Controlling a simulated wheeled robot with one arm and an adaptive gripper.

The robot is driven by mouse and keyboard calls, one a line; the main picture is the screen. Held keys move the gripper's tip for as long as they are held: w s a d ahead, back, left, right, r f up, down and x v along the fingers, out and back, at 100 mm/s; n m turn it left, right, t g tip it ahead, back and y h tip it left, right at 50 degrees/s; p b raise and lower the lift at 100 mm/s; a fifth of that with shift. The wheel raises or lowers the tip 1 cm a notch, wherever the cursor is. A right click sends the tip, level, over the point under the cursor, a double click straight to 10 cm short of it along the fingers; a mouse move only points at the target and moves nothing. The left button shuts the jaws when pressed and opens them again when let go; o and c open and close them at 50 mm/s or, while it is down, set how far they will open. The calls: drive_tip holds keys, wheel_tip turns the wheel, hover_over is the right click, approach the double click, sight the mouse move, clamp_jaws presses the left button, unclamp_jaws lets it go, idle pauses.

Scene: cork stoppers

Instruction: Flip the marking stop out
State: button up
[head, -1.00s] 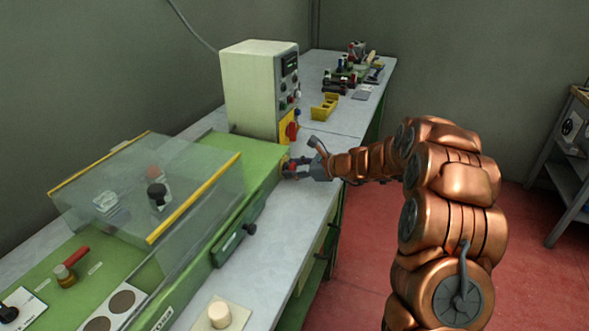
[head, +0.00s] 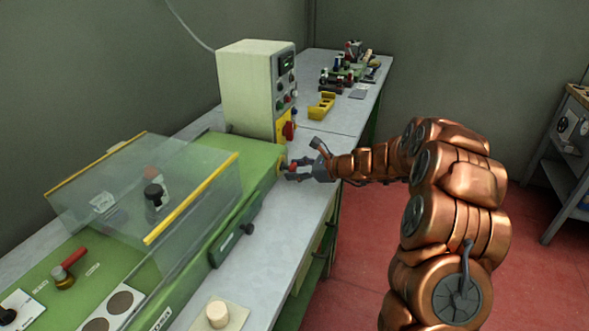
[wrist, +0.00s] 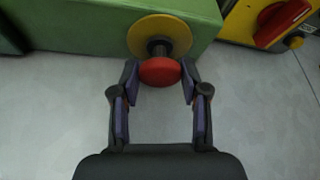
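A red round knob (wrist: 160,71) on a dark stem stands out from a yellow disc (wrist: 160,38) on the end face of the green machine (head: 243,148). My gripper (wrist: 161,80) is open, its two fingertips on either side of the red knob with narrow gaps. In the head view my gripper (head: 290,170) is at the machine's far right end, and the knob is partly hidden by the fingers. A lever with a red handle (head: 75,256) lies on the machine's near left top. I cannot tell which part is the marking stop.
A cream control box (head: 250,90) with a red rotary switch (head: 289,130) stands just behind my gripper. A clear guard with yellow edges (head: 190,198) covers the machine's middle. A yellow holder (head: 322,106) and several tools sit farther back. Bare grey bench (head: 275,235) lies in front.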

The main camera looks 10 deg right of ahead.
drive_tip(key=o, duration=0.4)
drive_tip(key=shift+a+r, duration=0.1)
drive_tip(key=shift+c, duration=0.2)
drive_tip(key=v, duration=1.2)
